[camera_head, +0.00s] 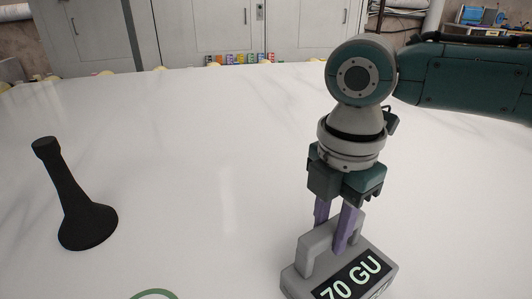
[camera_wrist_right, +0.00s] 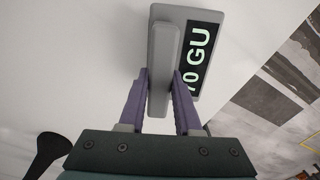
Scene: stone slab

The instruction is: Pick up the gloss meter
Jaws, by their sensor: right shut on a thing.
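The gloss meter (camera_head: 296,281) is a grey block with a raised handle and a dark display reading "70 GU". It is at the lower right of the head view, over the white slab. My right gripper (camera_head: 335,238) points down at it, with its purple fingers on either side of the handle, shut on it. In the right wrist view the gloss meter (camera_wrist_right: 163,45) also shows with its handle between the fingers of the right gripper (camera_wrist_right: 160,95). I cannot tell whether its base touches the slab. My left gripper is not in view.
A black flared stand (camera_head: 75,208) is on the white stone slab (camera_head: 200,150) at the left. Part of a green ring (camera_head: 155,294) shows at the bottom edge. White cabinets (camera_head: 205,28) are behind the slab. The slab's middle is clear.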

